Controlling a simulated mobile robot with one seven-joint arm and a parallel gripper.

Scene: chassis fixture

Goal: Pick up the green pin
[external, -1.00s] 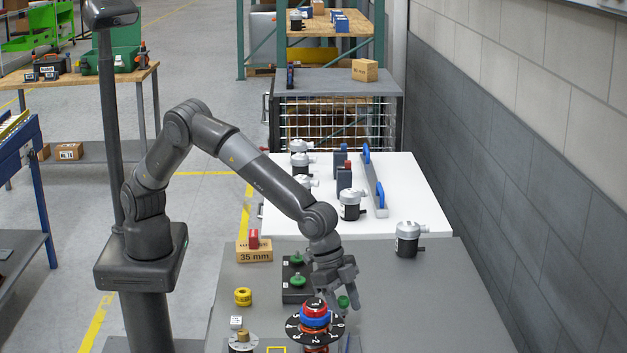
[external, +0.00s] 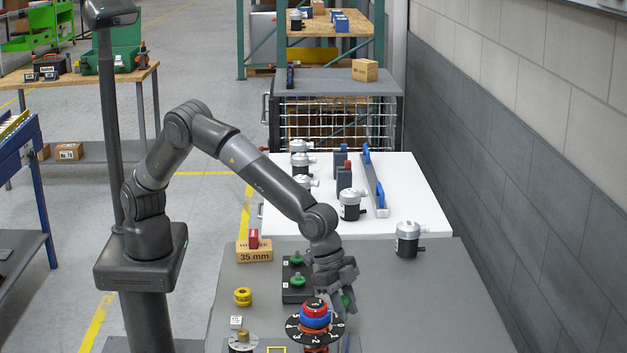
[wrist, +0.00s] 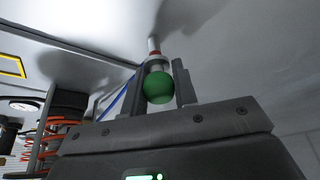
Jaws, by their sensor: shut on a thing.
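The green pin has a round green head (wrist: 159,88) and a pale shaft with a red ring, seen between my two fingers in the wrist view. In the external view its green head (external: 347,300) shows at my fingertips. My gripper (external: 344,296) is shut on the green pin, low over the right side of the grey table; its fingers (wrist: 163,85) flank the head in the wrist view. The external view does not show clearly whether the pin touches the table. Two other green-knobbed pieces (external: 297,258) (external: 298,280) sit in a black block (external: 290,294).
A numbered black dial with a red and blue stack (external: 315,318) stands close in front of my gripper. A yellow ring (external: 243,297), white cube (external: 236,322) and 35 mm box (external: 254,252) lie to the left.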

